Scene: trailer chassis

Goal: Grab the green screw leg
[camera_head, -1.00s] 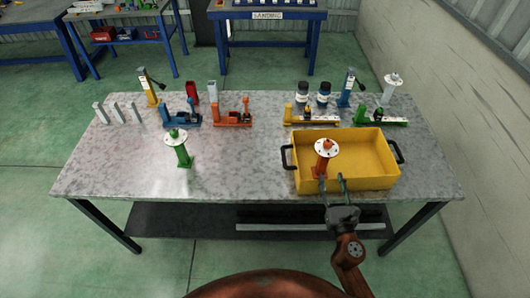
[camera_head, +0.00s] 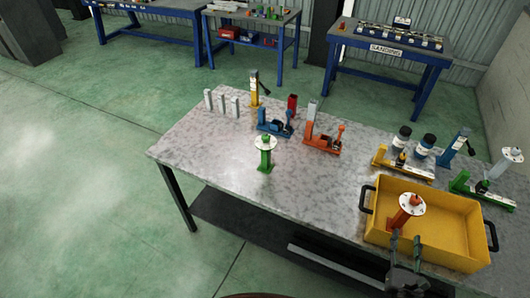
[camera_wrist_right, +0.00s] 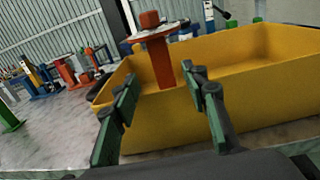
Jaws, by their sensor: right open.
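The green screw leg (camera_head: 265,153) stands upright on the left part of the grey table, with a pale round flange near its top. In the right wrist view, a green piece at the left edge (camera_wrist_right: 8,117) looks like its lower part. My right gripper (camera_head: 405,243) is open at the near side of the yellow bin (camera_head: 458,258), well to the right of the green leg. In the wrist view, its fingers (camera_wrist_right: 163,92) are apart, with an orange screw leg (camera_wrist_right: 160,60) beyond them in the bin. My left gripper is not in view.
The orange screw leg (camera_head: 405,213) stands in the bin. Blue (camera_head: 275,124) and orange (camera_head: 322,140) tools sit behind the green leg, near a yellow jack (camera_head: 254,90) and several grey bars (camera_head: 222,103). Bare tabletop lies between the green leg and the bin.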

